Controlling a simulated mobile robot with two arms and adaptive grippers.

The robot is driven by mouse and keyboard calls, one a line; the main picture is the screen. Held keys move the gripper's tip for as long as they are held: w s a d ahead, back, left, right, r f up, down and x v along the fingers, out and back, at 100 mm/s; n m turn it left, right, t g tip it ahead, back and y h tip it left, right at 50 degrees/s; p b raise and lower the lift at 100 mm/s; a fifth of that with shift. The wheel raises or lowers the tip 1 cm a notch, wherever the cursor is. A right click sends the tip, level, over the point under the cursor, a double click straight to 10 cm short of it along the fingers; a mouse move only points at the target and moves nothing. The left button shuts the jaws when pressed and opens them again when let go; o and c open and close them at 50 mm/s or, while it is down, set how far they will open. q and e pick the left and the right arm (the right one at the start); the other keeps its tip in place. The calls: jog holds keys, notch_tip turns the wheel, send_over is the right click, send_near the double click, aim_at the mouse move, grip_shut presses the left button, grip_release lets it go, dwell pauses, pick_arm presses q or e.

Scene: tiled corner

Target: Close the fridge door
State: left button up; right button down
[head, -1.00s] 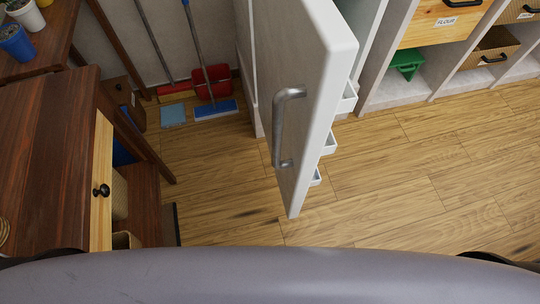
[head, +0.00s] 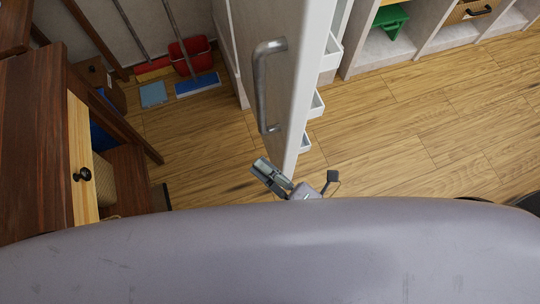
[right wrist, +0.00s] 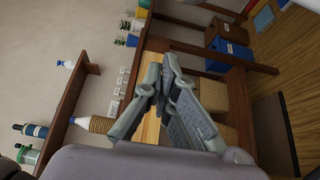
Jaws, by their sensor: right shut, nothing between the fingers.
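The fridge door (head: 292,75) is white and stands open in the middle of the head view. Its grey bar handle (head: 262,88) is on the face turned left, and white door shelves (head: 318,104) show on its right side. My right gripper (head: 262,170) is shut and empty, just below the handle in the picture, by the door's lower end. I cannot tell whether it touches the door. In the right wrist view its fingers (right wrist: 164,72) come together in front of wooden furniture; the door is not seen there. My left gripper is not in view.
A dark wooden cabinet (head: 32,140) with a light drawer front stands at the left. A red bucket (head: 190,56) and a blue mop head (head: 197,84) are by the wall. White shelving (head: 375,50) stands at the upper right. The wood floor right of the door is clear.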

jog(key=w+a, duration=0.1)
jog(key=w, duration=0.5)
jog(key=shift+w, duration=0.35)
